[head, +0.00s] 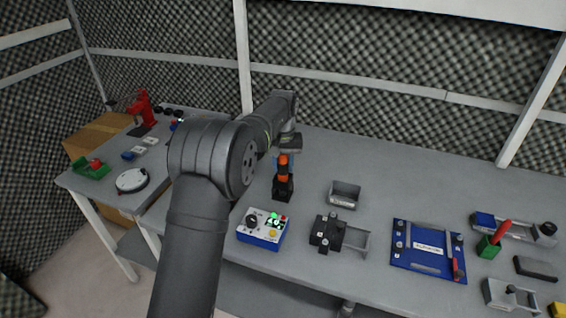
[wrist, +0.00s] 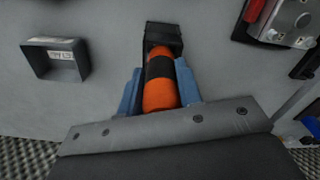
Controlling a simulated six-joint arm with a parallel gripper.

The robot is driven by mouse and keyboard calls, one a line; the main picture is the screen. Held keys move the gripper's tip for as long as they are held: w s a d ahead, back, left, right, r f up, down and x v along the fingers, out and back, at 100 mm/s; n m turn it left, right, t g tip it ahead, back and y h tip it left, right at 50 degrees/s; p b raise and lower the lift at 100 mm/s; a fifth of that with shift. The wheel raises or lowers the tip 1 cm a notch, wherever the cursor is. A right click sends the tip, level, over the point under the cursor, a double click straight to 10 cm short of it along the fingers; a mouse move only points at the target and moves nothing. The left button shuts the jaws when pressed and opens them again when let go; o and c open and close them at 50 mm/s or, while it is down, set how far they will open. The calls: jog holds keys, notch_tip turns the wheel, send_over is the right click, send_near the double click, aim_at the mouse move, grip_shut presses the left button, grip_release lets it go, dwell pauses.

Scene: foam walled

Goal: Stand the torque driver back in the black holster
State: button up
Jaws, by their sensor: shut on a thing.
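The torque driver (head: 284,167) is orange with a black band and stands roughly upright in the head view. In the wrist view the driver (wrist: 160,84) sits between the two blue fingers of my gripper (wrist: 160,72). My gripper (head: 283,156) is shut on its upper part. The black holster (head: 283,190) stands on the bench directly below the driver. In the wrist view the holster (wrist: 163,35) shows just beyond the driver, in line with it. The driver's lower end is hidden at the holster, so I cannot tell how deep it sits.
A grey open bin (head: 345,195) stands to the right of the holster. A blue and white button box (head: 263,230) with a green light is in front. A black clamp fixture (head: 328,232) and a blue board (head: 428,250) lie further right. Bare bench lies behind.

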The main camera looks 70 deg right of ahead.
jog(key=o, duration=1.1)
notch_tip(320, 180, up, 17)
jog(key=shift+r, duration=0.2)
notch_tip(320, 180, down, 18)
jog(key=shift+r, duration=0.25)
dwell(0.4)
jog(key=shift+r, duration=0.1)
